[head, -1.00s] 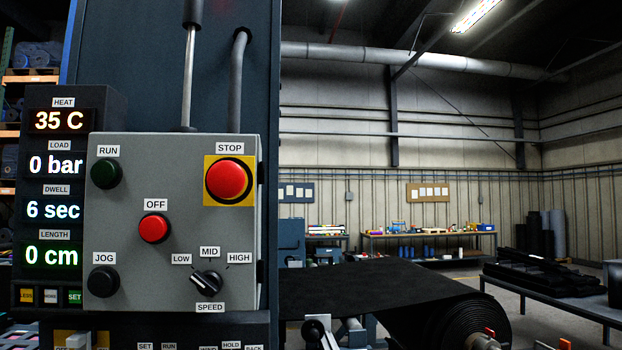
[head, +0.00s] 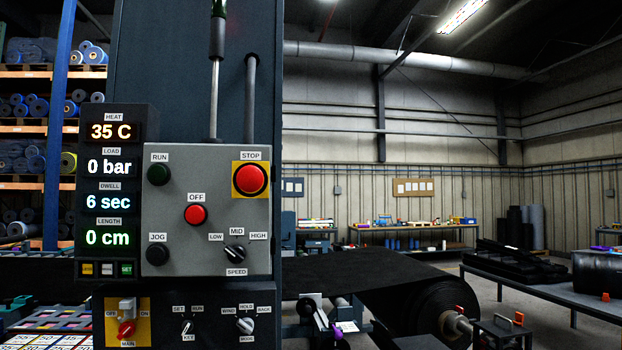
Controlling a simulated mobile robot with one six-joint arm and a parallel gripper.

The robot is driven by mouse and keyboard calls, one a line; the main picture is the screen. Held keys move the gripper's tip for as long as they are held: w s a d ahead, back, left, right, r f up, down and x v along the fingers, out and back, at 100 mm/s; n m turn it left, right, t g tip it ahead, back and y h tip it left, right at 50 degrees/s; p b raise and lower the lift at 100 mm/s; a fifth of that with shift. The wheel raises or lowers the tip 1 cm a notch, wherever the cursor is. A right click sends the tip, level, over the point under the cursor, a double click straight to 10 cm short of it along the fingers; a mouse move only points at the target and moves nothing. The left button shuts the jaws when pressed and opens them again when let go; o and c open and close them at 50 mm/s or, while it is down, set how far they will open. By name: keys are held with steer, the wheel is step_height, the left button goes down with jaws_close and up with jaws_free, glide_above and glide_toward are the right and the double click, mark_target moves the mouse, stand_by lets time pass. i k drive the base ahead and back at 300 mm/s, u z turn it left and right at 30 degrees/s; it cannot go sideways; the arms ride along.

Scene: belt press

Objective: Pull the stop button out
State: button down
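The stop button (head: 249,179) is a large red mushroom button on a yellow square plate, under a STOP label at the upper right of the grey control box (head: 215,255). Whether it is pressed in or out I cannot tell from this front view. My gripper is not in view, and nothing touches the button. The smaller red OFF button (head: 195,215) is below and left of it.
A metal lever (head: 215,90) rises just above the box. A display column (head: 117,190) stands left. A black belt roll (head: 440,305) lies lower right.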

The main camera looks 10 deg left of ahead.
mark_target(250, 179)
steer(key=u, duration=0.15)
steer(key=i, duration=0.9)
steer(key=z, duration=0.05)
